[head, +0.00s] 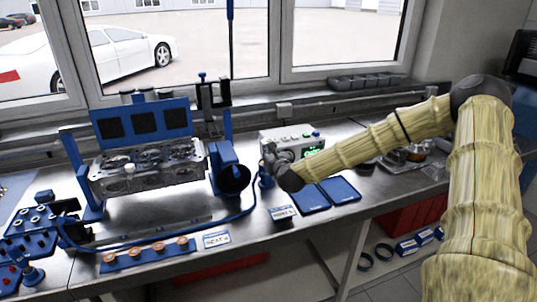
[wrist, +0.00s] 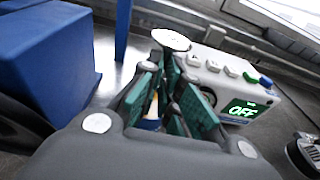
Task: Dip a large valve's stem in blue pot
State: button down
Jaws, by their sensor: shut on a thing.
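My gripper (wrist: 175,100) is shut on a large valve (wrist: 170,39). The valve's pale round head shows above the green finger pads, and its stem is mostly hidden between them. In the head view my gripper (head: 270,160) is over the blue pot (head: 266,181), beside the grey control box. Between the fingers in the wrist view a bit of blue and white shows low down, probably the pot (wrist: 152,123). I cannot tell whether the stem tip is inside the pot.
Blue trays (head: 340,190) lie right of the pot. The cylinder head (head: 150,170) in its blue stand is at left. A blue hose (head: 165,236) crosses the bench.

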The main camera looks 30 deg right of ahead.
jog(key=shift+f+b, duration=1.4)
dwell(0.6)
dwell(0.6)
notch_tip(320, 180, up, 8)
jog(key=p, duration=0.3)
jog(key=shift+f, duration=0.2)
dwell(0.9)
